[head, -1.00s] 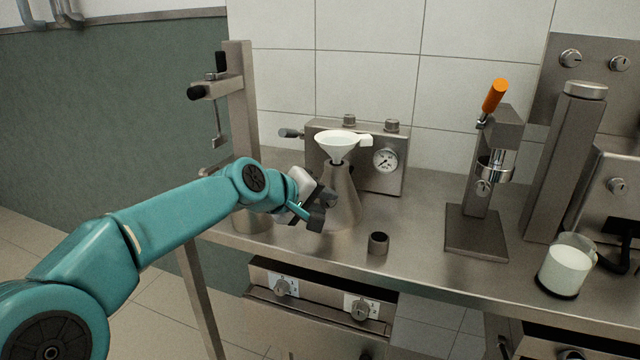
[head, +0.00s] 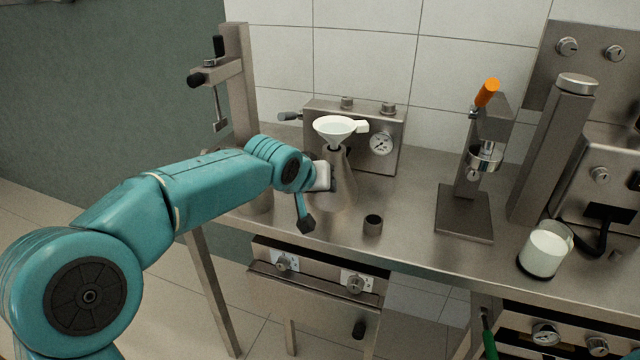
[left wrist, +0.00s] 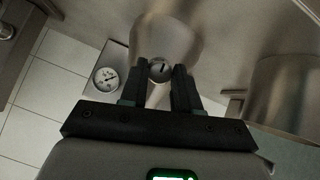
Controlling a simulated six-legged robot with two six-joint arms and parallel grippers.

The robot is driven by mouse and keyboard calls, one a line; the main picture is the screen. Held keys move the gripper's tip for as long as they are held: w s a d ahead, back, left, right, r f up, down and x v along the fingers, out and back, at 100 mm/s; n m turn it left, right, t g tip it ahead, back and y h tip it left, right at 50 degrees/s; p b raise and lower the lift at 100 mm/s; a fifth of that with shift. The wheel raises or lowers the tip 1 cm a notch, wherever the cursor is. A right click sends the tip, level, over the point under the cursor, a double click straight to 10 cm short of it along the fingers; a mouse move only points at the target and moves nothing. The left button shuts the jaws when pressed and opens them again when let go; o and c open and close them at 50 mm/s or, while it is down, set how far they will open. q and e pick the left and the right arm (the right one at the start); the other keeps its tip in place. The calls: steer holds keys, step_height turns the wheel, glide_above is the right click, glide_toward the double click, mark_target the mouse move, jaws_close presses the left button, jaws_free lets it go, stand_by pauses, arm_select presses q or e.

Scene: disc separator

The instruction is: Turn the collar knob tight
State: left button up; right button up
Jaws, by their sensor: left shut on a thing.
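The collar knob (left wrist: 160,69) is a small round metal knob with a dark slot, seen in the left wrist view against a metal cone-shaped vessel (left wrist: 168,35). My left gripper (left wrist: 161,76) is shut on it, with one dark finger on each side. In the head view the steel conical vessel (head: 343,191) stands on the bench with a white funnel (head: 335,126) in its top. My left gripper (head: 327,177) is at the vessel's left side there, and the knob is hidden behind my wrist. My right gripper is not in view.
A steel box with a gauge (head: 381,143) stands behind the vessel. A small dark cup (head: 373,225) is in front of it. A press with an orange handle (head: 487,92) and a glass of white liquid (head: 545,252) stand to the right. A clamp stand (head: 238,90) is at left.

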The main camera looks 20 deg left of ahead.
arm_select(q)
steer(key=shift+m, duration=0.3)
stand_by(0.4)
steer(key=o, duration=1.1)
steer(key=shift+c, duration=0.2)
steer(key=shift+r, duration=0.1)
steer(key=shift+s+r, duration=0.25)
steer(key=shift+s, duration=0.05)
steer(key=v, duration=1.5)
steer(key=shift+s, duration=0.25)
steer(key=shift+d, duration=0.15)
